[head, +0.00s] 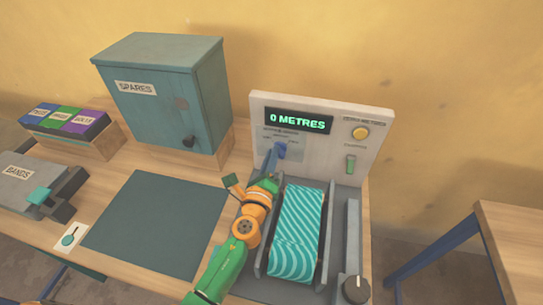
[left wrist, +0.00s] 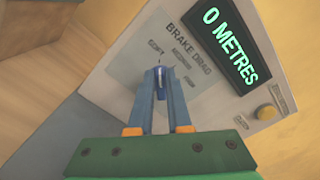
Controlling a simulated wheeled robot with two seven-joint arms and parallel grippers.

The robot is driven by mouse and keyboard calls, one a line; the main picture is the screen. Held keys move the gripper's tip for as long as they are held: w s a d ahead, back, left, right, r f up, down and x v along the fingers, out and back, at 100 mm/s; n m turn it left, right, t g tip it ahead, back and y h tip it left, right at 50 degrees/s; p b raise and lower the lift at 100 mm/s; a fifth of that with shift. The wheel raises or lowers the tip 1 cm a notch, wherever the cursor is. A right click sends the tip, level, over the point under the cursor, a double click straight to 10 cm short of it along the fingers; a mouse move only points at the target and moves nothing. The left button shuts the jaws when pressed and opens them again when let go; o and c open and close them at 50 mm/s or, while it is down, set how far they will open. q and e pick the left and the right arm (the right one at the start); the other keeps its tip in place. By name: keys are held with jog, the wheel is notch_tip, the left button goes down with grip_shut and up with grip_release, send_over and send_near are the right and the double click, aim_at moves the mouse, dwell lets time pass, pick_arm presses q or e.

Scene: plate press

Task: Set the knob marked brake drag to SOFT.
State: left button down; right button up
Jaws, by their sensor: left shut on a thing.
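The brake drag knob (left wrist: 161,84) is a small blue knob on the pale upright panel (left wrist: 115,80); it also shows in the head view (head: 281,150). In the left wrist view, the printed words BRAKE DRAG, SOFT, MEDIUM and FIRM lie above and right of it. My left gripper (left wrist: 161,78) is shut on the knob, one blue finger on each side; it also shows in the head view (head: 272,160). The knob's narrow top points up the picture, roughly towards SOFT; the fingers partly hide it, so its exact setting is unclear. My right gripper is out of view.
The panel carries a display (head: 300,121) reading 0 METRES, a yellow button (head: 361,133) and a green switch (head: 350,164). A teal striped band (head: 298,235) runs below. A black dial (head: 356,289) stands front right. A SPARES cabinet (head: 160,90) stands left; the dark mat (head: 155,225) is clear.

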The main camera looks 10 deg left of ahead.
pick_arm(q)
jog(key=c, duration=0.9)
grip_release()
jog(key=shift+w, duration=0.15)
jog(key=shift+o, duration=0.2)
jog(key=s, duration=0.7)
jog(key=shift+s, duration=0.15)
